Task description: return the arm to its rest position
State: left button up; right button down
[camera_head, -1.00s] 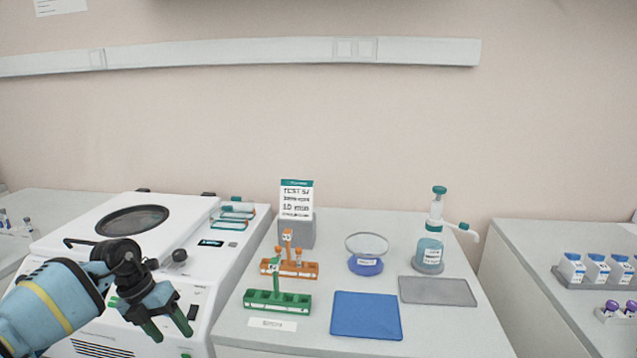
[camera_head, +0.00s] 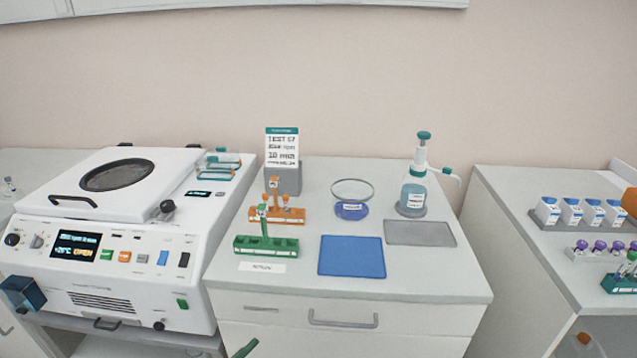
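One green fingertip (camera_head: 243,348) of a gripper of mine, most likely the left, shows at the bottom edge, in front of the bench drawers and below the bench top. The rest of that gripper is out of frame, so its opening is hidden. A blue block (camera_head: 22,292), seemingly part of my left arm, shows at the left edge in front of the centrifuge (camera_head: 200,240). No part of my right gripper can be made out.
The bench holds a green rack (camera_head: 280,246), orange rack (camera_head: 292,215), blue mat (camera_head: 351,257), grey mat (camera_head: 420,233), round dish (camera_head: 351,210) and dispenser bottle (camera_head: 412,197). The centrifuge display reads OPEN, though its lid (camera_head: 115,178) looks down. A side bench (camera_head: 500,205) stands right.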

pick_arm(q)
jog(key=s+a+f+n+g+y, duration=0.2)
jog(key=s+a+f+n+y, duration=0.2)
jog(key=s+f+n, duration=0.3)
jog(key=s+a+f+n+g+y, duration=0.3)
jog(key=s+a+f+n+y, duration=0.2)
jog(key=s, duration=0.9)
notch_tip(320, 180, down, 3)
jog(key=shift+f+n, duration=0.1)
jog(key=shift+n, duration=0.8)
jog(key=shift+a+y, duration=0.15)
jog(key=shift+y, duration=0.15)
